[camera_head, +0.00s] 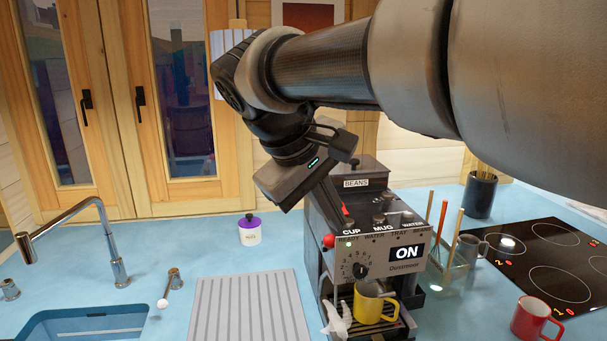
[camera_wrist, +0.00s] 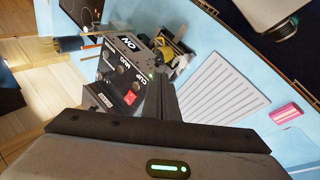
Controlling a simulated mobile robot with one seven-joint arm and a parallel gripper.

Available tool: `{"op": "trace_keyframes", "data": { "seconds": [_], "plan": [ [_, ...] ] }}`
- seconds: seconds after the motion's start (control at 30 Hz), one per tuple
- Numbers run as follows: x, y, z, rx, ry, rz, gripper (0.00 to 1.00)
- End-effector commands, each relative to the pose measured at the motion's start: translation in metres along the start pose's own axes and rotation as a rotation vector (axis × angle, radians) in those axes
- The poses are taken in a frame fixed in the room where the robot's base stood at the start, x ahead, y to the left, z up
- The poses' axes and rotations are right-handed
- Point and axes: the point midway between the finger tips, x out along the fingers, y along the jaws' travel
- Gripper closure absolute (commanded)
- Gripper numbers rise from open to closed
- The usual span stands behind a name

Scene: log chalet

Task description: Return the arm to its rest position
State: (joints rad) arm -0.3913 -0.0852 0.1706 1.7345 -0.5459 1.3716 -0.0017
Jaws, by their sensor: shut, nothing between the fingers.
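My arm reaches in from the upper right of the head view and bends down over the coffee machine (camera_head: 325,262). My gripper (camera_head: 338,222) is shut and empty, its fingers slanting down in front of the machine's top left part, close to the red knob. I cannot tell whether they touch it. In the wrist view the shut fingers (camera_wrist: 160,85) show beside the machine's control panel (camera_wrist: 122,78). The machine's display reads ON and a green light is lit. A yellow mug (camera_head: 370,304) stands upright in its lower bay.
A ribbed drainboard (camera_head: 245,308), sink (camera_head: 85,318) and tall tap (camera_head: 117,268) lie left. A purple-lidded jar (camera_head: 248,234) stands behind. A utensil holder (camera_head: 449,272), grey mug (camera_head: 470,250), red mug (camera_head: 527,321) and hob (camera_head: 553,244) are right. A white object (camera_head: 337,320) lies by the bay.

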Motion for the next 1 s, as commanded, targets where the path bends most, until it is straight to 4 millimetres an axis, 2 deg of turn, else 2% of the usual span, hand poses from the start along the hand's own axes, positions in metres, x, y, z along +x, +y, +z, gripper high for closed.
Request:
{"op": "trace_keyframes", "data": {
  "seconds": [0.03,0.2,0.3,0.4,0.6,1.0],
  "plan": [
    [0.007,0.005,0.029,0.065,0.006,-0.036,1.00],
    [0.033,-0.008,0.106,0.298,0.057,-0.172,1.00],
    [0.047,-0.023,0.141,0.446,0.099,-0.239,1.00],
    [0.058,-0.038,0.165,0.574,0.141,-0.289,1.00],
    [0.071,-0.057,0.185,0.716,0.192,-0.337,1.00],
    [0.073,-0.059,0.187,0.730,0.196,-0.343,1.00]
  ]
}}
